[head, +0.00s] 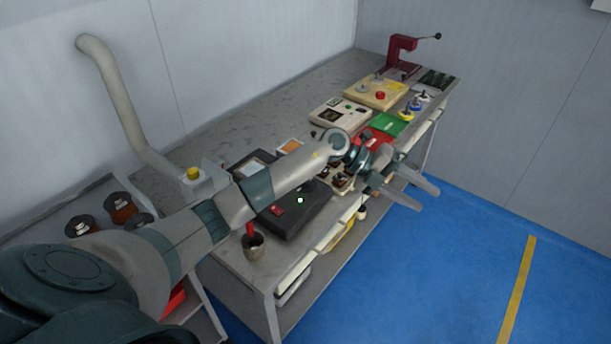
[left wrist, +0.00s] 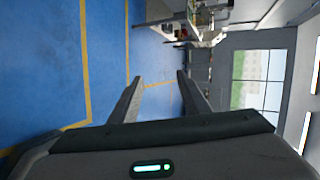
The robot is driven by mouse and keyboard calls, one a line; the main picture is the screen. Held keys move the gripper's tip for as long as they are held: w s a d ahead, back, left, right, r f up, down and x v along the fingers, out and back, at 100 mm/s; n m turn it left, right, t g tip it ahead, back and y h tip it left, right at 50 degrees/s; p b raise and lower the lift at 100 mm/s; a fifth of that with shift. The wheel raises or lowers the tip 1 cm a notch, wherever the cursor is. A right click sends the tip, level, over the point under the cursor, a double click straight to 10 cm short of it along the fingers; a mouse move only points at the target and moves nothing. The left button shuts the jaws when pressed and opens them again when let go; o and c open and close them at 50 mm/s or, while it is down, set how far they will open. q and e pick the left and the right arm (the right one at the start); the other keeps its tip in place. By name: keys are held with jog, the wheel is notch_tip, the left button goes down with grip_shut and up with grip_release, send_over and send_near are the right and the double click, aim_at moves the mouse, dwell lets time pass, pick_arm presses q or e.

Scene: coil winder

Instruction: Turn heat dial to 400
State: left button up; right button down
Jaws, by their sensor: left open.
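I cannot make out a heat dial with readable marks in either view. A black unit (head: 290,213) with a small red switch and a bright green-white spot lies on the workbench (head: 232,268), partly behind my left arm. A cream box (head: 340,114) with a dark panel stands farther back. My left gripper (head: 428,199) is open and empty, out past the bench's front edge above the blue floor. Its two fingers also show apart in the left wrist view (left wrist: 159,78), with nothing between them. My right gripper is not in view.
A metal cup (head: 253,245) with a red-handled tool stands at the near bench end. A green mat (head: 391,124), a tan board (head: 377,94) and a dark red press (head: 402,50) are farther back. Wire spools (head: 120,206) sit at left. The floor at right is clear.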

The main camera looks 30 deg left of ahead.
pick_arm(q)
jog(key=a+r+n+g+y, duration=0.1)
jog(key=a+y, duration=0.3)
jog(key=a, duration=0.6)
jog(key=a+r+n+g+y, duration=0.1)
jog(key=a+r+y, duration=0.2)
jog(key=a, duration=0.8)
jog(key=a+r+g+y, duration=0.1)
jog(key=a+r+y, duration=0.2)
jog(key=a+y, duration=0.3)
jog(key=a, duration=0.4)
jog(key=shift+a+n+g, duration=0.3)
jog(key=shift+n+g, duration=0.1)
jog(key=f+p, duration=0.2)
jog(key=f, duration=0.5)
jog(key=f+p, duration=0.3)
jog(key=f, duration=0.5)
jog(key=shift+s+a+f+p, duration=0.15)
jog(key=shift+a+f+p, duration=0.05)
jog(key=shift+f+p, duration=0.1)
jog(key=shift+f, duration=0.85)
jog(key=shift+a, duration=0.1)
